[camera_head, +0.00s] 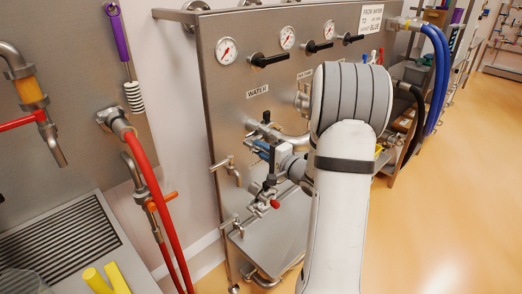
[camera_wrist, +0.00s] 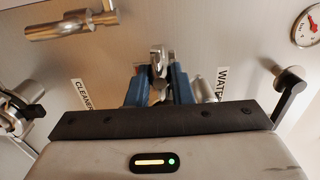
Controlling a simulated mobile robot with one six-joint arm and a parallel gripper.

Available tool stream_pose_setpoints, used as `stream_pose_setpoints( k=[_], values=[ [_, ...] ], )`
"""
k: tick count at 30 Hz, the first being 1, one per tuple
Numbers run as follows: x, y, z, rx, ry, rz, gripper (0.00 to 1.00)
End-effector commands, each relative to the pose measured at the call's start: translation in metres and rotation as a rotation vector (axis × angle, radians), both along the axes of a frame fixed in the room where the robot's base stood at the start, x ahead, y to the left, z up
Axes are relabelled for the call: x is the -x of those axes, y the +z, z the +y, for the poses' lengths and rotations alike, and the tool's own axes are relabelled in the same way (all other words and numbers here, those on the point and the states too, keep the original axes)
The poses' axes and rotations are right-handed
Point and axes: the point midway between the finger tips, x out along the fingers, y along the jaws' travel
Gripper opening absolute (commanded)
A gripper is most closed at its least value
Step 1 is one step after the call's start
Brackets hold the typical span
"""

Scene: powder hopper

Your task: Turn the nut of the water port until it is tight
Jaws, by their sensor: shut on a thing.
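The steel panel (camera_head: 230,120) carries a "WATER" label (camera_head: 257,91), with steel port fittings (camera_head: 266,119) below it. My gripper (camera_wrist: 158,82) has two blue fingers, which close around a small shiny metal piece (camera_wrist: 158,58) in the wrist view. This piece appears to be part of the water port's nut. It stands between the "CLEANER" label (camera_wrist: 82,95) and the "WATER" label (camera_wrist: 222,85). In the head view my gripper (camera_head: 262,150) is at the fittings, partly hidden by my arm. The nut's thread and how far it is turned cannot be seen.
Round gauges (camera_head: 227,51) and black-handled valves (camera_head: 270,60) line the panel's top. A steel tap (camera_head: 227,168) sticks out at left, and another steel fitting (camera_wrist: 70,28) shows in the wrist view. Red hoses (camera_head: 158,195) hang further left. Open floor (camera_head: 450,200) lies to the right.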

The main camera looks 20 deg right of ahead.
Motion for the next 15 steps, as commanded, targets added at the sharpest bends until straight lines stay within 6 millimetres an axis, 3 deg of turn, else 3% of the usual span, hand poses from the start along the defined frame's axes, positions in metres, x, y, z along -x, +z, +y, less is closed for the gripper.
stream_pose_setpoints(
  k=[5,15],
  values=[
    [0.0000,0.0008,0.0000,-0.084,0.000,0.030,0.00],
    [0.0001,0.0018,-0.0004,-0.531,-0.001,0.195,0.00]
  ],
)
